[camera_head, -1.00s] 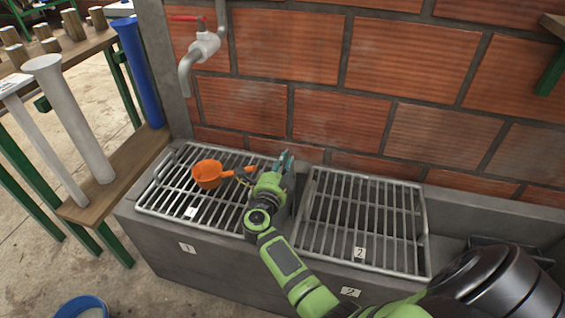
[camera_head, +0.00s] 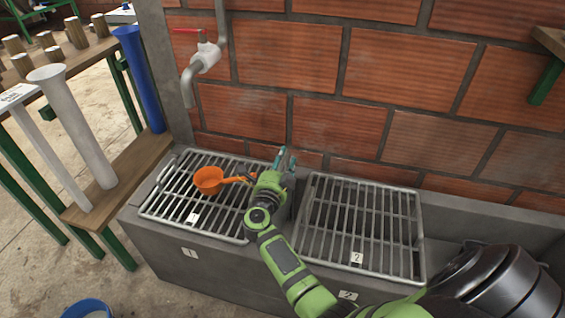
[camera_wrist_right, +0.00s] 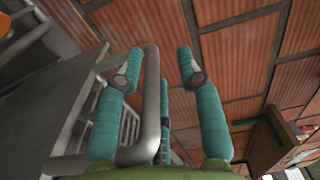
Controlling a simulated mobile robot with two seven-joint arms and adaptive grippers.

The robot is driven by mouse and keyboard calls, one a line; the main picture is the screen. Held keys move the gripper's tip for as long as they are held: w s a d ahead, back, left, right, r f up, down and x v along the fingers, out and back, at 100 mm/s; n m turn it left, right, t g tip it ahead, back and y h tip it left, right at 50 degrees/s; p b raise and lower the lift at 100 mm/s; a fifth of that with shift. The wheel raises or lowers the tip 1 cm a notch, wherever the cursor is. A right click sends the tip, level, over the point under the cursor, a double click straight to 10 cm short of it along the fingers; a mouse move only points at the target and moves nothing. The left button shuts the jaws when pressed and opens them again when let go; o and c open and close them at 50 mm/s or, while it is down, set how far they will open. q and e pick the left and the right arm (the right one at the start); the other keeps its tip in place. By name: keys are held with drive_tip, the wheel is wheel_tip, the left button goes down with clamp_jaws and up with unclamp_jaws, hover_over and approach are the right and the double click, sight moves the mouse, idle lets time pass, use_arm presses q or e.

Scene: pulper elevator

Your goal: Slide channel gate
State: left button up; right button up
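My right gripper (camera_head: 284,160) is over the gap between the two grates, close to the brick wall. In the wrist view its teal fingers (camera_wrist_right: 160,66) are spread apart, so it is open. A bent grey metal bar (camera_wrist_right: 153,85) shows between the fingers, nearer the left one; I cannot tell whether it is touched, or whether it belongs to the channel gate or a grate. No channel gate can be clearly made out in the head view; my gripper and forearm cover the space between the grates. My left gripper is not in view.
Grate 1 (camera_head: 183,190) carries an orange ladle (camera_head: 208,181), whose handle reaches toward my right gripper. Grate 2 (camera_head: 362,222) is bare. A tap (camera_head: 203,60) hangs above the trough (camera_head: 165,250). A bench (camera_head: 140,160) holding tubes stands left; a blue bucket (camera_head: 83,308) is below.

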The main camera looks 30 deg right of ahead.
drive_tip(key=shift+a+f, duration=0.1)
drive_tip(key=shift+f, duration=0.1)
drive_tip(key=shift+s+a, duration=0.1)
drive_tip(key=shift+a, duration=0.05)
drive_tip(key=shift+v, duration=3.6)
drive_tip(key=shift+r, duration=0.1)
